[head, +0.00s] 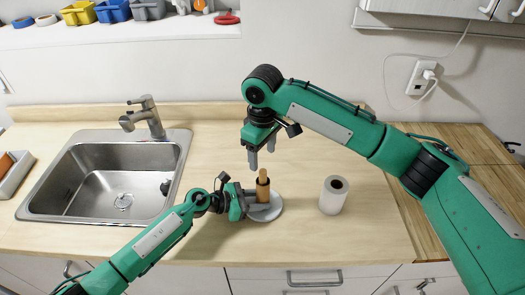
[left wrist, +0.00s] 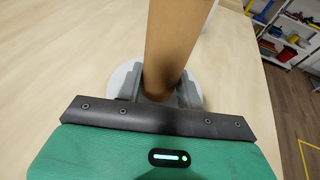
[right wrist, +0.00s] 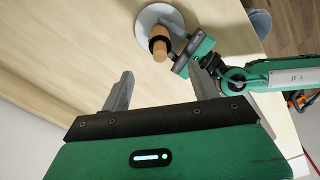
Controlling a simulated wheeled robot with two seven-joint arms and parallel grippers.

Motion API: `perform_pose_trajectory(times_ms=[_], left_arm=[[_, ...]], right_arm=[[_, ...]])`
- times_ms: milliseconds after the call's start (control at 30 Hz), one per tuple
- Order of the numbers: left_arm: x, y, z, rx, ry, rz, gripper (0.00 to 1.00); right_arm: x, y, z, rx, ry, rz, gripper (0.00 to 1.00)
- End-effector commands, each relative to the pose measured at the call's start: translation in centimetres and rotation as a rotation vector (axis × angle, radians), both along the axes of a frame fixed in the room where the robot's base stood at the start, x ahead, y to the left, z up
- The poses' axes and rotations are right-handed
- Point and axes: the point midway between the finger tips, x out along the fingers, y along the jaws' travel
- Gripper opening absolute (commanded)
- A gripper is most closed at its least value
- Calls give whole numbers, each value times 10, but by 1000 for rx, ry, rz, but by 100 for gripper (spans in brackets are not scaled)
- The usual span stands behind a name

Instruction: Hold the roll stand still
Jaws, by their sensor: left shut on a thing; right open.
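The roll stand is a brown upright post (head: 262,184) on a round pale grey base (head: 268,208), standing on the counter right of the sink. My left gripper (head: 258,197) is shut on the lower part of the post. In the left wrist view the post (left wrist: 176,40) rises between its fingers, with the base partly hidden behind them. My right gripper (head: 262,158) is open and empty, above and behind the post. In the right wrist view the stand's base (right wrist: 150,18) and post top (right wrist: 159,50) lie beyond its open fingers (right wrist: 165,90).
A white paper roll (head: 334,195) stands upright on the counter (head: 310,240), right of the stand. A steel sink (head: 110,185) with a tap (head: 148,115) is at the left. Coloured bins (head: 113,10) sit on a ledge at the back. The counter between stand and roll is clear.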

Motion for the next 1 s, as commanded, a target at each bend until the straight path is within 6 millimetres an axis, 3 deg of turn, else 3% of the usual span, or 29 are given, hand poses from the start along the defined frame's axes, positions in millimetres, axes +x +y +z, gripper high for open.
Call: perform_pose_trajectory(times_ms=[167, 600, 800, 1000], left_arm=[[0, 0, 0, 0, 0, -1, 20], [0, 0, 0, 0, 0, -1, 20], [0, 0, 0, 0, 0, -1, 20], [0, 0, 0, 0, 0, -1, 20]], right_arm=[[-1, -1, -20, -7, 4, -1, 62], [-1, -1, -98, -5, 3, 0, 62], [0, -1, -115, -4, 1, -1, 62], [0, 0, -119, -3, 1, 0, 62]])
